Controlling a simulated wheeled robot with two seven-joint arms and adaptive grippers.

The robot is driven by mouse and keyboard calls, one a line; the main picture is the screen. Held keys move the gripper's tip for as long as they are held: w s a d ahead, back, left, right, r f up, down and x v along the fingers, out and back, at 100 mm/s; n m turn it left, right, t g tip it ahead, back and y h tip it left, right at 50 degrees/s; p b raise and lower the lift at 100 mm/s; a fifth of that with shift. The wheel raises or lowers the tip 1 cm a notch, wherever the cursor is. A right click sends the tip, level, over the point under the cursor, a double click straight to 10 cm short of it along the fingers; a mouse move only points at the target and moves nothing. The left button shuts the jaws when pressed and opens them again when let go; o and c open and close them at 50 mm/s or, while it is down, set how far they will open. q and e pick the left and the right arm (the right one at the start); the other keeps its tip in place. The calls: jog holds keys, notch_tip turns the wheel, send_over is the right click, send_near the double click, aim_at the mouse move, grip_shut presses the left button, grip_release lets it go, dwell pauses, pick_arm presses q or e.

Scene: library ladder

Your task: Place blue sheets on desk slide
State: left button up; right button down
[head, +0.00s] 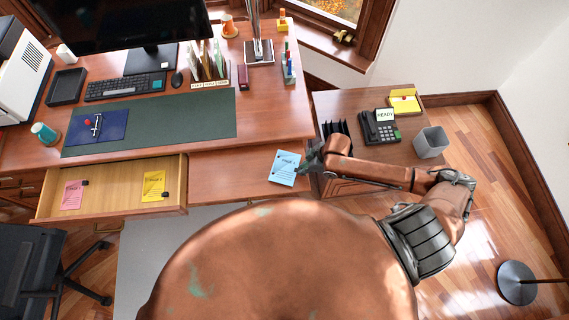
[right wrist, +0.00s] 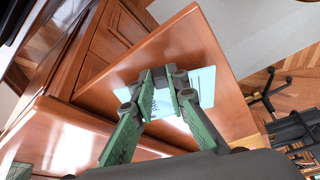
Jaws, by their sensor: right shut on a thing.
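The blue sheets (head: 284,168), a light-blue sheet with dark print and a dark clip, are at the right end of the desk slide (head: 222,172). The slide is a bare wooden board pulled out beside the drawer. My right gripper (head: 312,162) is at the right edge of the sheets. In the right wrist view, the gripper's fingers (right wrist: 166,82) are shut on the blue sheets (right wrist: 203,84), over the slide (right wrist: 150,55). I cannot tell whether the sheets touch the slide. My left gripper is not in view.
The open drawer (head: 112,202) holds pink sheets (head: 73,195) and yellow sheets (head: 153,186). A green desk mat (head: 190,118) lies behind the slide. A side table to the right bears a phone (head: 380,127) and a black file rack (head: 337,133). A grey bin (head: 431,142) stands beyond.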

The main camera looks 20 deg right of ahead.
aim_at(284, 167)
jog(key=w+a, duration=0.2)
jog(key=a, duration=0.1)
jog(key=shift+w, duration=0.25)
jog(key=w+a, duration=0.2)
jog(key=a, duration=0.1)
jog(key=shift+w+a, duration=0.25)
jog(key=shift+w, duration=0.1)
jog(key=shift+s+d+f, duration=0.1)
jog(key=shift+s+f, duration=0.05)
jog(key=shift+f, duration=0.5)
jog(key=shift+d+f, duration=0.1)
jog(key=shift+f, duration=0.05)
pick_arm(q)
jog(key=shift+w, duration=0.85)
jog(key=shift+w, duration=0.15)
pick_arm(e)
jog(key=shift+f, duration=0.1)
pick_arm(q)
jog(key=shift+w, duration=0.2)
pick_arm(e)
jog(key=c, duration=1.9)
grip_release()
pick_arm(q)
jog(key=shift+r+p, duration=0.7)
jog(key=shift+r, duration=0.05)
pick_arm(e)
jog(key=v, duration=1.2)
